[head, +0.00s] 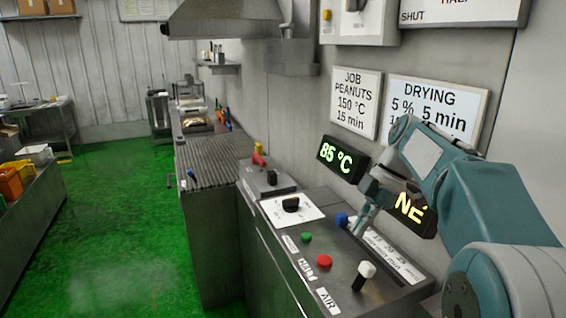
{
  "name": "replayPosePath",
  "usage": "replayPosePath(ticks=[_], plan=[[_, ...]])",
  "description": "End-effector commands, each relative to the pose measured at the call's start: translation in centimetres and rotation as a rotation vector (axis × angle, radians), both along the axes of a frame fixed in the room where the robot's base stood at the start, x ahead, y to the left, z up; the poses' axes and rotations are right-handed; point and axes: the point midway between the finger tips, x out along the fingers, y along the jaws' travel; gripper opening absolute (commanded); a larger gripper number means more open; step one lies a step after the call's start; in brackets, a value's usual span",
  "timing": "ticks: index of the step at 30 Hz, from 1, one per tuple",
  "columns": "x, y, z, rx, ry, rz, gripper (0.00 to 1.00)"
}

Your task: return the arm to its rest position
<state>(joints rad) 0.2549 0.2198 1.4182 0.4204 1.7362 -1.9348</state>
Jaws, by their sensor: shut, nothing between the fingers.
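My arm, teal and grey, reaches in from the right edge over the control panel (290,239). My gripper (357,230) is shut and empty, pointing down at the panel's back right, close beside a blue button (342,219). I cannot tell whether it touches the button. A green button (306,237), a red button (324,261), a white-topped lever (364,275) and a black knob (291,204) stand on the panel. My forearm and gripper cover part of a second lit display (409,208).
A lit display (342,158) on the wall reads 85 °C. Wall signs (356,103) hang behind my arm. A ribbed counter (214,160) runs back along the wall under a hood (224,18). The green floor (120,220) to the left is open, with a crate table (30,225) at the far left.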

Motion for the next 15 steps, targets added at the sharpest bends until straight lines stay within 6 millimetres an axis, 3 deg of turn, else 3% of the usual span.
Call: replayPosePath(ticks=[6,15], plan=[[-5.2,2.1,-0.1,-0.157,0.040,-0.401,0.00],[-12.3,3.4,-2.6,-0.246,0.017,-0.971,0.00]])
